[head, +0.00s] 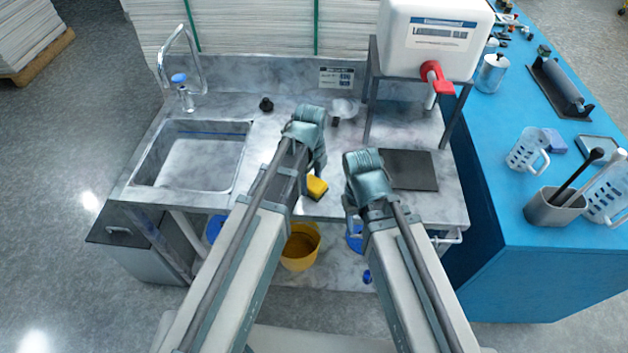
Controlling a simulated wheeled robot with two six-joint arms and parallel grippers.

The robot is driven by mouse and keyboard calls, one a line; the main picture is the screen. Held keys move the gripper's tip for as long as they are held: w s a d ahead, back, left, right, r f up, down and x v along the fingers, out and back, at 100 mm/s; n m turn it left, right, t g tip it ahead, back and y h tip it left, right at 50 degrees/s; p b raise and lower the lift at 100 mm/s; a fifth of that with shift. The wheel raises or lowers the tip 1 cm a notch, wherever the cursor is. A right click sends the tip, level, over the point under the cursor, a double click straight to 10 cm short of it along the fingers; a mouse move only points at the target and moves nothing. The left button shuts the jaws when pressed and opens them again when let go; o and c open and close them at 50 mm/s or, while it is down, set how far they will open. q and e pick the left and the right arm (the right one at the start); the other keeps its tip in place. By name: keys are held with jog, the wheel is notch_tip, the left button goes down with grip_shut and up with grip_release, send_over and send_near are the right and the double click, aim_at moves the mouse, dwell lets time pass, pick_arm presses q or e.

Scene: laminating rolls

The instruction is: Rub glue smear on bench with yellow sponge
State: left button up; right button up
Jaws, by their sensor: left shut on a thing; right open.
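The yellow sponge (317,187), with a dark side, is at the front of the grey bench top (270,187), right of the sink. My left gripper (317,174) is shut on the sponge; its wrist hides part of the grip. I cannot tell whether the sponge touches the bench. My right gripper (351,217) is open and empty near the bench's front edge, right of the sponge. A pale, glossy patch (344,107) on the bench behind my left gripper may be the glue smear; its outline is unclear.
The sink (195,160) and tap (182,60) are on the left. A dark plate (408,169) lies right of my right gripper, below a white glue tank (430,38) on a stand. Small dark items (266,104) stand at the back. A yellow bucket (300,248) is below the bench.

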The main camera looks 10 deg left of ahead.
aim_at(327, 183)
pick_arm(q)
jog(key=shift+s+a+f, duration=0.1)
jog(key=shift+a, duration=1.7)
pick_arm(e)
jog(key=shift+f, duration=0.1)
pick_arm(q)
jog(key=shift+d, duration=2.05)
jog(key=shift+w+d, duration=0.2)
jog(key=shift+d, duration=1.8)
